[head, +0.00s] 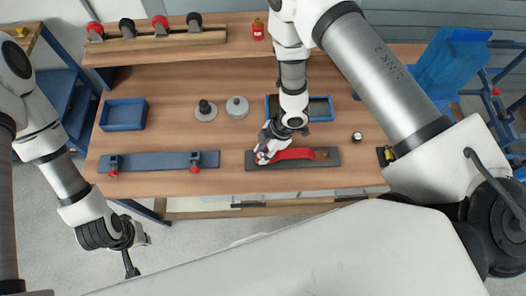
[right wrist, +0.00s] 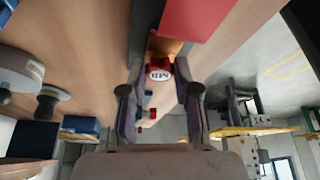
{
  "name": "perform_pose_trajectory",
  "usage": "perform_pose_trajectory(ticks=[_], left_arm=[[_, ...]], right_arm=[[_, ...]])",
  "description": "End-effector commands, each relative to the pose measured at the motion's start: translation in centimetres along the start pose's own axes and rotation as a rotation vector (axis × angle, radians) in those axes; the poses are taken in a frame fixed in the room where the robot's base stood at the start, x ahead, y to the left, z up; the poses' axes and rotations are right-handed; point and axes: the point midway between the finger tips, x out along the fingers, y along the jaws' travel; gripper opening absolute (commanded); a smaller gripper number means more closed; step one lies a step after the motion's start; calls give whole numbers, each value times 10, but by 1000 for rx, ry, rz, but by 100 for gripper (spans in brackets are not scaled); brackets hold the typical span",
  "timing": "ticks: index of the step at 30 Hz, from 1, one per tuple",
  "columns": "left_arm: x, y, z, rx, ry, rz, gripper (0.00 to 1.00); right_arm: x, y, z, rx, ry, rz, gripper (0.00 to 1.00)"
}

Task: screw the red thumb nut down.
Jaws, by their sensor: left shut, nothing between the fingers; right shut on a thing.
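The red thumb nut (right wrist: 160,69) sits between the fingertips of my right gripper (right wrist: 158,74) in the right wrist view, with a pale lettered face towards the camera. In the head view, my right gripper (head: 264,156) is low over the left end of a dark base plate (head: 332,162) and mostly hides the nut. A red curved strip (head: 295,154) lies along that plate, running right from the gripper. Whether the nut touches the strip is hidden. My left gripper (head: 130,267) is shut and empty, hanging in front of the table at lower left.
A blue-grey rail (head: 145,161) with two red knobs lies left of the plate. Behind are a blue tray (head: 123,126), two grey discs (head: 237,107), and a dark tray (head: 320,107) partly behind my arm. A small round dial (head: 357,137) lies to the right.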

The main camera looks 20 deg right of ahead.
Motion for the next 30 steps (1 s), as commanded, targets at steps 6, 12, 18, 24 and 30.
perform_pose_trajectory(ticks=[6, 12, 18, 24, 30], left_arm=[[10, 0, 0, 0, 0, 0, 0], [-12, 0, 0, 0, 0, 0, 0], [-24, 0, 0, 0, 0, 0, 0], [-22, 0, 0, 0, 0, 0, 0], [-22, 0, 0, 0, 0, 0, 0]], right_arm=[[2, -5, -2, 366, 1, 151, 0], [-3, -9, -6, 817, -1, 340, 0], [1, -9, -4, 1090, 0, 453, 0], [3, -8, -3, 1102, 0, 458, 0], [3, -8, -3, 1100, 0, 458, 54]])
